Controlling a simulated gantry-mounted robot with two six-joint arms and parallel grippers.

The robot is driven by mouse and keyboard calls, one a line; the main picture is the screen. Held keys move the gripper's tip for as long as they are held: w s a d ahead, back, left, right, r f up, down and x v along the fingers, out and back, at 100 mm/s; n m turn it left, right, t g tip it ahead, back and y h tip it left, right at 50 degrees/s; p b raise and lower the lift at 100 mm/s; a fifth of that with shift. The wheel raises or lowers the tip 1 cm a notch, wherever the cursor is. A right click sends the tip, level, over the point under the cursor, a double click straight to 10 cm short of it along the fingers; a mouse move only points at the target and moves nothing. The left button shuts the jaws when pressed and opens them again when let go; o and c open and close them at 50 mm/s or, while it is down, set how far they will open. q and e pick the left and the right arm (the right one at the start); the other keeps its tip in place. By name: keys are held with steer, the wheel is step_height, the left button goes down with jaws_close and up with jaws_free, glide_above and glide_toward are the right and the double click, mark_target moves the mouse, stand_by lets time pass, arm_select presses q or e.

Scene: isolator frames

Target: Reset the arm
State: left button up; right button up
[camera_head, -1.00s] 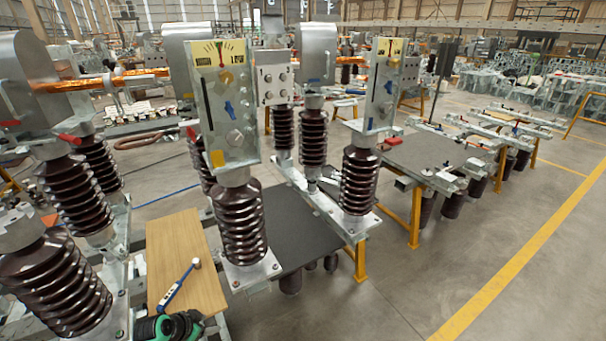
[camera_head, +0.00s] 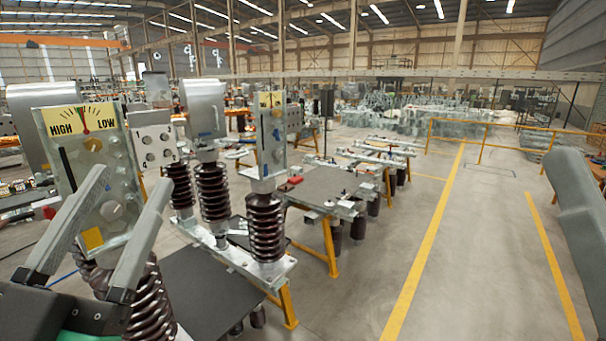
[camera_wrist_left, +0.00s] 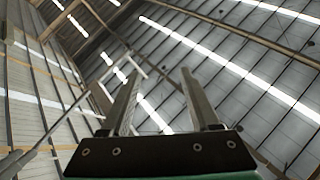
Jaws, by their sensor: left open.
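My left gripper (camera_head: 128,186) is raised at the lower left of the head view. Its two grey fingers stand apart and point upward, with nothing between them. In the left wrist view its fingers (camera_wrist_left: 158,75) are also spread and empty against the roof. In the head view the fingers overlap a grey panel with a HIGH/LOW gauge (camera_head: 86,122); I cannot tell whether they touch it. A grey part of what looks like my right arm (camera_head: 583,215) shows at the right edge, but the right gripper is out of view.
Brown ribbed insulators (camera_head: 266,228) stand on metal frames. A second gauge panel (camera_head: 270,135) is behind. Dark tables with yellow legs (camera_head: 330,246) run back to the right. Open grey floor (camera_head: 385,265) with yellow lines lies in the middle and right.

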arm_select(q)
steer(key=s+a+r+n+t+y, duration=0.1)
steer(key=s+a+r+n+t, duration=0.2)
steer(key=s, duration=0.5)
step_height(320, 180, up, 18)
steer(key=d+p, duration=0.1)
steer(key=p, duration=1.5)
steer(key=shift+w+d+f+n, duration=0.2)
steer(key=shift+d+f+n, duration=0.1)
steer(key=shift+n, duration=0.1)
